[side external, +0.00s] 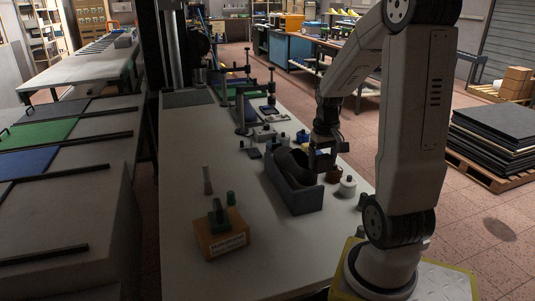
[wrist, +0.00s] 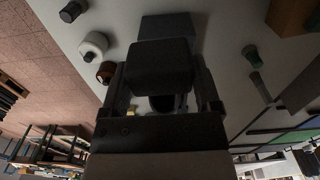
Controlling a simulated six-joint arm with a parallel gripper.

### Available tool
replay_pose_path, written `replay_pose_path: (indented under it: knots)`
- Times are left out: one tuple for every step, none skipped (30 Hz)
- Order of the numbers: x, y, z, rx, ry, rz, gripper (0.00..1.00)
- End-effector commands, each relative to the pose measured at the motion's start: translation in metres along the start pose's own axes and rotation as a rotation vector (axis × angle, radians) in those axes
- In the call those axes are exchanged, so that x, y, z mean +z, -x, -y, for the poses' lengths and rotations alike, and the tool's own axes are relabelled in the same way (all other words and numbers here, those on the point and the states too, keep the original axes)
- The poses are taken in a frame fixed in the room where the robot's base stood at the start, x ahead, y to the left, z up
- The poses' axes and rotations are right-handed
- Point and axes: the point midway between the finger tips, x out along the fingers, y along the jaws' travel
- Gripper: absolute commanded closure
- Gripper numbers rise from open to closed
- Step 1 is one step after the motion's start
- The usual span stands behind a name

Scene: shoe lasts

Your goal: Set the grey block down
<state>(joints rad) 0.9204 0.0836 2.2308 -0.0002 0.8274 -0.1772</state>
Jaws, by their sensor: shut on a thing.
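My gripper (wrist: 160,92) is shut on the grey block (wrist: 158,64), a dark block with rounded edges held between the two fingers. In the side view my gripper (side external: 325,150) is over the right side of a dark grey open-topped trough (side external: 297,198) on the table. The held block is hard to tell apart from the dark fingers and trough there. A dark rounded form (side external: 290,160) shows inside the trough. The trough's grey end (wrist: 168,25) shows beyond the block in the wrist view. Whether the block touches the trough is hidden.
A white bottle (side external: 348,186) with a dark cap and a brown jar (side external: 333,174) stand close right of the trough. A wooden box (side external: 222,236) with green and dark pieces stands front left. Clamps and small parts crowd the back. The table's (side external: 180,200) left side is clear.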

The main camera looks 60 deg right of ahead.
Motion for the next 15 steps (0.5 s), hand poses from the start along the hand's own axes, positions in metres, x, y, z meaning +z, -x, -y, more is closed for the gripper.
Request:
replay_pose_path:
  knots:
    - [-0.006, 0.000, 0.002, 0.000, 0.001, 0.001, 0.80]
    - [-0.010, 0.001, 0.003, 0.000, 0.001, 0.000, 0.80]
    - [-0.014, 0.001, 0.004, 0.000, 0.000, 0.000, 0.80]
    - [-0.018, 0.002, 0.006, 0.000, -0.001, 0.000, 0.80]
    - [-0.023, 0.002, 0.007, 0.000, -0.002, 0.000, 0.80]
    - [-0.029, 0.003, 0.009, 0.000, -0.002, 0.000, 0.80]
    - [-0.034, 0.003, 0.011, 0.000, -0.003, 0.001, 0.80]
    - [-0.040, 0.003, 0.014, 0.000, -0.004, 0.000, 0.80]
    - [-0.048, 0.004, 0.017, 0.000, -0.005, 0.000, 0.80]
    - [-0.055, 0.004, 0.020, 0.000, -0.007, 0.000, 0.80]
    - [-0.062, 0.004, 0.023, 0.000, -0.008, 0.000, 0.80]
    - [-0.070, 0.004, 0.027, 0.000, -0.009, 0.001, 0.80]
    - [-0.077, 0.004, 0.031, 0.000, -0.012, 0.000, 0.80]
    - [-0.083, 0.004, 0.034, 0.000, -0.013, 0.000, 0.80]
    - [-0.092, 0.004, 0.039, 0.000, -0.014, 0.000, 0.80]
